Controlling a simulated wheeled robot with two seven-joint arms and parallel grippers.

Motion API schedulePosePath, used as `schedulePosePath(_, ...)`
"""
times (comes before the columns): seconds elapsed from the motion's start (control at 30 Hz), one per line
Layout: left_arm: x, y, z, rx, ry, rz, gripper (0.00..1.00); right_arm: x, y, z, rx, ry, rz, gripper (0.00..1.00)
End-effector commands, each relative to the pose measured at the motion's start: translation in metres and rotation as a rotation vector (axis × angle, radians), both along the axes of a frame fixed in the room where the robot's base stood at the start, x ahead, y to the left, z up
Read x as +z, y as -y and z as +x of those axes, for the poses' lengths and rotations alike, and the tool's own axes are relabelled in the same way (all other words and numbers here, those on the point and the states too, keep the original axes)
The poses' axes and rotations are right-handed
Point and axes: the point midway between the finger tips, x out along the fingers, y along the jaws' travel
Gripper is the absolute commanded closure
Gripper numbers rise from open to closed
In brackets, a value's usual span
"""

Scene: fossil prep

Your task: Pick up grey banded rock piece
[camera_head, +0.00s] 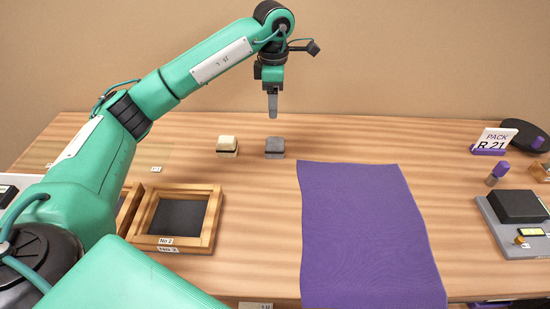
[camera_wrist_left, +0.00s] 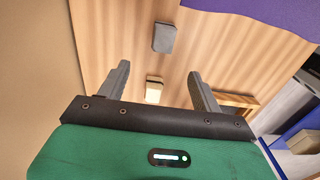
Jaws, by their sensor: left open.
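The grey banded rock piece (camera_head: 275,147) lies on the wooden table, left of the purple mat's far corner. It also shows in the left wrist view (camera_wrist_left: 164,38), beyond the fingertips and roughly between their lines. A cream rock piece (camera_head: 227,145) sits just left of it in the head view and near the fingers in the wrist view (camera_wrist_left: 154,90). My left gripper (camera_head: 272,116) points down above and slightly behind the grey piece, apart from it. In the wrist view its two fingers (camera_wrist_left: 160,78) are spread with nothing held. My right gripper is not in view.
A purple mat (camera_head: 365,225) covers the table's middle right. A wooden framed tray (camera_head: 212,222) stands at front left. A grey device (camera_head: 515,242), a purple-capped item (camera_head: 497,173) and a PACK R 21 sign (camera_head: 494,141) are at right. Bare table surrounds the rock pieces.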

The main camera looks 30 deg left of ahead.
Motion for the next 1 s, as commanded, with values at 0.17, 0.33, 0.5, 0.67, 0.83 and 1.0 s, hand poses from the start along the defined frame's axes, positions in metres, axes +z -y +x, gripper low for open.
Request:
schedulePosePath(0.17,-0.020,0.000,0.000,0.000,0.000,-0.001,0.34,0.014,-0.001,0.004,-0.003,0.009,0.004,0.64)
schedulePosePath(0.33,-0.040,0.000,0.000,0.000,-0.002,-0.001,0.34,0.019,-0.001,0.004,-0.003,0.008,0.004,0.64)
schedulePosePath(0.5,-0.074,0.001,-0.001,-0.001,-0.003,0.000,0.34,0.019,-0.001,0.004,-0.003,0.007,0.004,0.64)
schedulePosePath(0.67,-0.097,0.001,-0.001,0.000,0.000,-0.001,0.34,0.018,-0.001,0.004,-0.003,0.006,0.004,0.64)
schedulePosePath(0.83,-0.107,0.001,-0.001,0.000,0.000,-0.001,0.34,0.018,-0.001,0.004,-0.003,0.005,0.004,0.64)
schedulePosePath(1.0,-0.129,0.005,-0.004,-0.001,-0.004,-0.002,0.34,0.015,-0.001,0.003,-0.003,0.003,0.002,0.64)
